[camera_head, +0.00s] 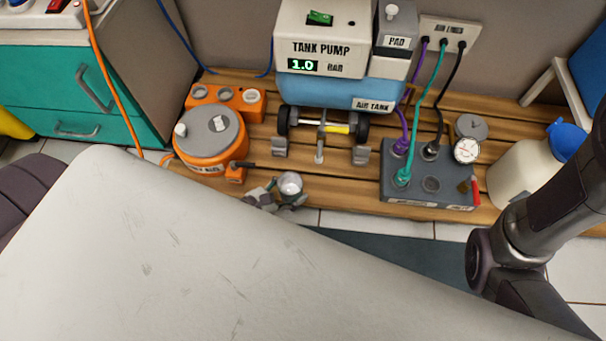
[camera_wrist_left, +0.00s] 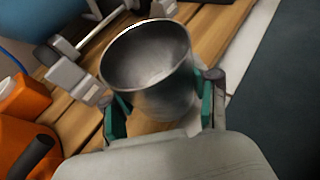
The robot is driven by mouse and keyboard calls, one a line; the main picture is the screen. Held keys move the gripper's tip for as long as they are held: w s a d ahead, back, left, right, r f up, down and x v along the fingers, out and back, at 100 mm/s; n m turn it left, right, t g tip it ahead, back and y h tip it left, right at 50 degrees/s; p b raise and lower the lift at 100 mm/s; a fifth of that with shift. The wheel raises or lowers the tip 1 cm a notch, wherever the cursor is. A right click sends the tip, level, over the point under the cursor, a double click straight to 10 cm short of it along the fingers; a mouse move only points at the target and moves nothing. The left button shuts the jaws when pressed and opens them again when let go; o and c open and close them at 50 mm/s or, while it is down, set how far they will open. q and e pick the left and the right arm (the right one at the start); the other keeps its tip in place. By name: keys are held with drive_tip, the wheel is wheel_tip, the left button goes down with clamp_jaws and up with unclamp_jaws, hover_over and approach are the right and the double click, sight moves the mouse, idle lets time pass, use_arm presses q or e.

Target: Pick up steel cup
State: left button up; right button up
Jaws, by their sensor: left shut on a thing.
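The steel cup (camera_head: 290,184) is upright near the front edge of the wooden slatted bench, seen in the head view. It also shows large in the left wrist view (camera_wrist_left: 150,70), with its open mouth facing up. My left gripper (camera_head: 276,197) is shut on the cup, with one green-padded finger (camera_wrist_left: 160,110) on each side of its lower wall. I cannot tell whether the cup's base touches the bench. Most of my left arm is hidden in the head view. My right arm shows at the right, but its gripper is out of view.
An orange round device (camera_head: 212,140) stands left of the cup. The tank pump (camera_head: 325,45) is behind it. A grey connector box (camera_head: 430,187) with hoses and a white canister (camera_head: 520,172) are to the right. A large pale surface (camera_head: 190,250) fills the lower left.

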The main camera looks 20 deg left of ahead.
use_arm(q)
drive_tip(key=s+a, duration=0.4)
drive_tip(key=s, duration=0.4)
drive_tip(key=shift+a, duration=0.1)
idle(1.9)
